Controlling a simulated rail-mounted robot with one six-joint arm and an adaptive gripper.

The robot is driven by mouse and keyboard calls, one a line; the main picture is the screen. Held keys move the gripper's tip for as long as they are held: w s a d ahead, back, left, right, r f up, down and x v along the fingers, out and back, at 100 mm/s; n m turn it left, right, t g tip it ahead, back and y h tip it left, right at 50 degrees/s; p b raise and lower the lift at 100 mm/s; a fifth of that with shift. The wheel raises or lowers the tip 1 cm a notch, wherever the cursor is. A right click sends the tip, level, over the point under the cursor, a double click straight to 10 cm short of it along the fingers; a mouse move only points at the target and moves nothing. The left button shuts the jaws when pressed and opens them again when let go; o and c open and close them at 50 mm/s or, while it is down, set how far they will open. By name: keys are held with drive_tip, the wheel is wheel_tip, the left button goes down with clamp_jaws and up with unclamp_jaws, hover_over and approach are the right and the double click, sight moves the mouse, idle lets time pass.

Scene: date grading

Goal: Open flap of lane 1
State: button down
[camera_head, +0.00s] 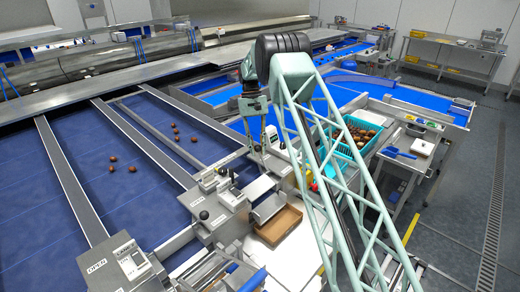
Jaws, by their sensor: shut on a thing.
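My gripper (256,146) hangs from my arm at the upper middle, above the discharge end of the blue belt. It is shut on a small part at the lane hardware; the part is mostly hidden, and I cannot tell whether it is the lane 1 flap's handle. A metal flap unit with a black knob (203,215) stands at the end of the middle lanes. Another metal flap unit (128,264) stands at lower left, beside a plate marked OPEN (96,267). I cannot read a lane number or tell any flap's angle.
Several brown dates (176,132) lie on the blue belt (40,200) between grey lane dividers (70,180). A brown tray (279,225) sits on the white table below my gripper. A teal crate (345,148) of dates and a cart with a blue scoop (398,153) stand right.

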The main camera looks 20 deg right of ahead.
drive_tip(key=shift+a+f, duration=0.15)
drive_tip(key=c, duration=2.4)
unclamp_jaws()
drive_tip(key=shift+w+r, duration=0.1)
drive_tip(key=shift+r, duration=0.1)
drive_tip(key=shift+w+r, duration=0.15)
drive_tip(key=shift+r, duration=0.2)
drive_tip(key=shift+v, duration=5.45)
drive_tip(key=shift+r, duration=0.1)
